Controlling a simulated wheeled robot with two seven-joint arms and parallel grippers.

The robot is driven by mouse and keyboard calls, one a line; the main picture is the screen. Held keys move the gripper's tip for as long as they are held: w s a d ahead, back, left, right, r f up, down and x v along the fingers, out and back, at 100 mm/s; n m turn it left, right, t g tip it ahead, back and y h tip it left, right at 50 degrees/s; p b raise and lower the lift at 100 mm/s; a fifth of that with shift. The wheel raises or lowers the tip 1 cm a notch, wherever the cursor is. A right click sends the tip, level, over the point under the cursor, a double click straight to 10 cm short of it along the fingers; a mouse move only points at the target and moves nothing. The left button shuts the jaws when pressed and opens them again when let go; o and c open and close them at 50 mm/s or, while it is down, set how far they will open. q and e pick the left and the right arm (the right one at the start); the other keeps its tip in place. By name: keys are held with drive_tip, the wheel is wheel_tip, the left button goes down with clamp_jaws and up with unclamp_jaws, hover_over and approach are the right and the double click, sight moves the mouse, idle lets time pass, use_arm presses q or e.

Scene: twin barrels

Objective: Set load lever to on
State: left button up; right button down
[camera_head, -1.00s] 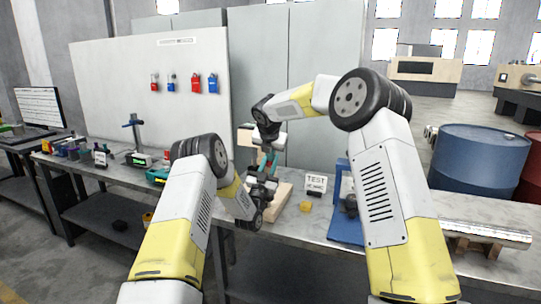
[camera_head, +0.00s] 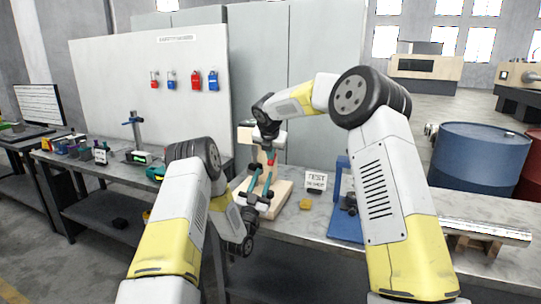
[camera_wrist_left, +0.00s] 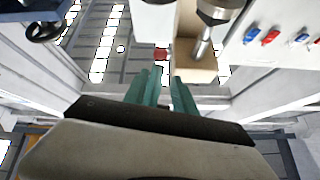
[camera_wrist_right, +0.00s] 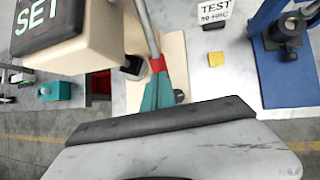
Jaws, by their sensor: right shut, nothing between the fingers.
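The tester stands on a pale base (camera_head: 282,198) at the bench's front; its cream block marked SET (camera_wrist_right: 75,45) fills the upper left of the right wrist view. A thin metal rod (camera_wrist_right: 143,25) with a red end (camera_wrist_right: 158,65), apparently the load lever, runs down beside that block. My right gripper (camera_wrist_right: 158,90) is shut and empty, its teal tips at the red end; whether they touch is unclear. My left gripper (camera_head: 261,178) is open and empty, pointing up in front of the tester. Its spread fingers (camera_wrist_left: 168,88) show below a red piece (camera_wrist_left: 161,54).
A TEST sign (camera_head: 316,181), a yellow block (camera_head: 306,204) and a blue stand (camera_head: 345,222) are right of the tester. Padlocks hang on the white board (camera_head: 110,90). Blue barrel (camera_head: 480,155) stands at right. Bench left of the tester holds small tools.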

use_arm(q)
drive_tip(key=a+r+n+g+y, duration=0.2)
drive_tip(key=a+r+g+y, duration=0.15)
drive_tip(key=r, duration=0.65)
drive_tip(key=a+r+n+g+y, duration=0.15)
drive_tip(key=a+r, duration=0.25)
drive_tip(key=r, duration=0.5)
use_arm(e)
drive_tip(key=x, duration=0.2)
drive_tip(key=shift+d+f, duration=0.2)
drive_tip(key=shift+f, duration=0.25)
use_arm(q)
drive_tip(key=s+f+n+g, duration=0.1)
drive_tip(key=s+g, duration=0.5)
drive_tip(key=s, duration=1.5)
drive_tip(key=s+d+f+g, duration=0.1)
drive_tip(key=s+f+g, duration=0.3)
drive_tip(key=s, duration=1.6)
drive_tip(key=g, duration=0.2)
drive_tip(key=shift+s+d+f+n+g+y, duration=0.15)
drive_tip(key=shift+s+d+n+g+y, duration=0.15)
drive_tip(key=shift+s+n+g, duration=0.1)
use_arm(e)
drive_tip(key=shift+r, duration=0.1)
